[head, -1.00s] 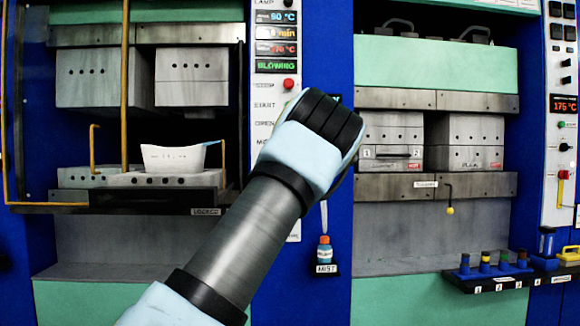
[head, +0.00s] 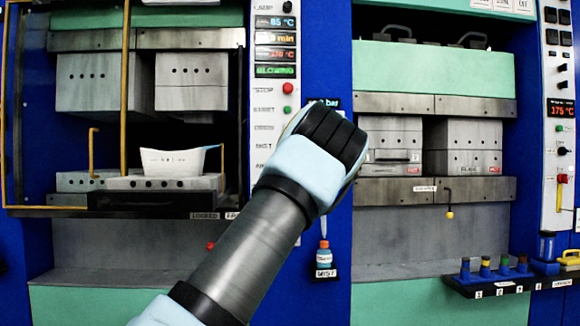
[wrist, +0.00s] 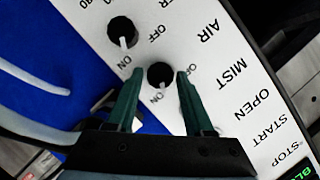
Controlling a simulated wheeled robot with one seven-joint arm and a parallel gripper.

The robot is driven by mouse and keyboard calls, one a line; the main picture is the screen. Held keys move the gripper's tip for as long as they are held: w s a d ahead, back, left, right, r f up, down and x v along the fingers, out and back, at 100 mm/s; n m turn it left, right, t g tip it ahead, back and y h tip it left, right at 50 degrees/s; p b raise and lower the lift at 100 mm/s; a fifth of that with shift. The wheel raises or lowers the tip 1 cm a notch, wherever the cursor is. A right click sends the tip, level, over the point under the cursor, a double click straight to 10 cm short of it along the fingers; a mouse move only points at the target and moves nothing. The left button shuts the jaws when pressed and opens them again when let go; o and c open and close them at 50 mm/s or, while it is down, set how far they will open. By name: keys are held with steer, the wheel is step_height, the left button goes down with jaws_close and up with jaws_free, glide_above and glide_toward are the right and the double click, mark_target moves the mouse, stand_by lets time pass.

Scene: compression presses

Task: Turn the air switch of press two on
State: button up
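My gripper (wrist: 160,74) is open in the wrist view, its two dark green fingers on either side of a black knob (wrist: 161,70). A gap shows between the knob and each fingertip. This knob lines up with the AIR label (wrist: 208,30) and has OFF and ON marks. Its white pointer seems to face the ON side, but it is too small to be sure. A second black knob (wrist: 122,31) sits up and left, its pointer towards ON. In the head view, my gripper (head: 345,125) covers this part of the white control panel (head: 276,100); its fingertips are hidden.
MIST, OPEN, START and STOP labels follow down the panel. In the head view, an open press (head: 140,180) is left and another press (head: 432,75) is right. A small bottle (head: 323,254) stands on a MIST holder below my gripper. A shelf (head: 500,284) with coloured pegs is lower right.

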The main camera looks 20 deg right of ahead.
steer(key=shift+o, duration=1.2)
steer(key=b+v, duration=0.4)
steer(key=v, duration=0.6)
steer(key=shift+s+r, duration=0.2)
steer(key=shift+s, duration=0.2)
